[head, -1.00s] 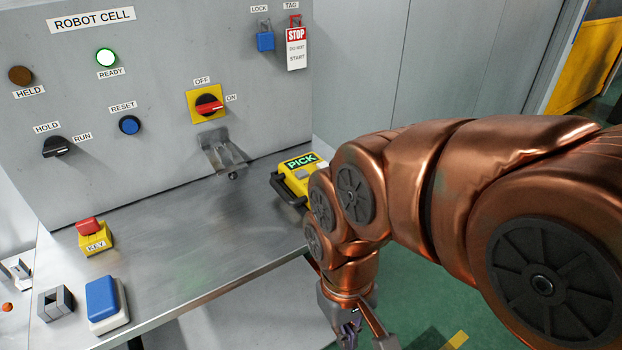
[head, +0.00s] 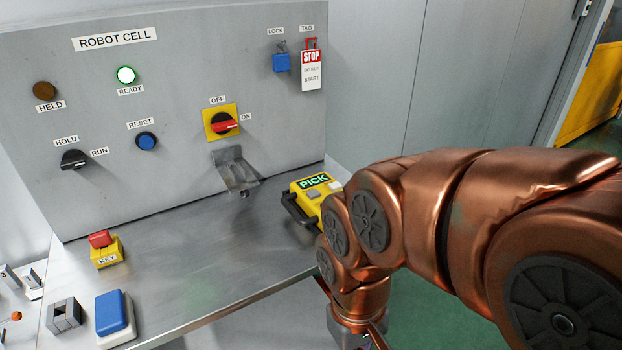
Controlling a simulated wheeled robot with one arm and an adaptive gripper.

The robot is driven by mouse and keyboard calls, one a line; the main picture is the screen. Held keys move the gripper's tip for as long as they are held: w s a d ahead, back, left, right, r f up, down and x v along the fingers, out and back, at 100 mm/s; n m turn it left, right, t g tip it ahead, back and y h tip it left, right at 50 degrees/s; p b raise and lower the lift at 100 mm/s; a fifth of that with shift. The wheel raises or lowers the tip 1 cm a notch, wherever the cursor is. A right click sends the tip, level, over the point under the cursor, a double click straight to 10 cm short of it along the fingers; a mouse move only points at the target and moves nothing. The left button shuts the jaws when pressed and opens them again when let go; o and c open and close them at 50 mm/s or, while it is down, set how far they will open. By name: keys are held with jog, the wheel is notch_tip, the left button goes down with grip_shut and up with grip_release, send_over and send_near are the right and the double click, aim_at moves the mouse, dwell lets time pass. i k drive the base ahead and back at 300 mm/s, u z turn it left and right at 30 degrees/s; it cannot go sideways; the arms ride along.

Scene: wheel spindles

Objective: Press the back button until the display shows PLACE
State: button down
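A yellow handheld unit (head: 303,186) with a black handle lies at the right end of the steel shelf. Its display (head: 314,181) reads PICK in green letters. A pale grey button (head: 314,194) shows below the display, and another pale button (head: 335,187) is to its right. I cannot read which one is the back button. My copper arm hides part of the unit's right and lower side. Only the upper part of my gripper (head: 352,336) shows, at the bottom edge, lower than the unit and apart from it. Its fingertips are out of frame.
A grey panel behind holds a red rotary switch (head: 223,124), a blue reset button (head: 147,141) and a lit ready lamp (head: 126,75). An empty metal bracket (head: 235,172) juts out above the shelf (head: 215,240). A key box (head: 106,249) stands at left. The shelf's middle is clear.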

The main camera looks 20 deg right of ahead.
aim_at(312, 194)
jog(key=k, duration=0.5)
jog(key=u, duration=1)
jog(key=i, duration=0.15)
jog(key=z, duration=0.15)
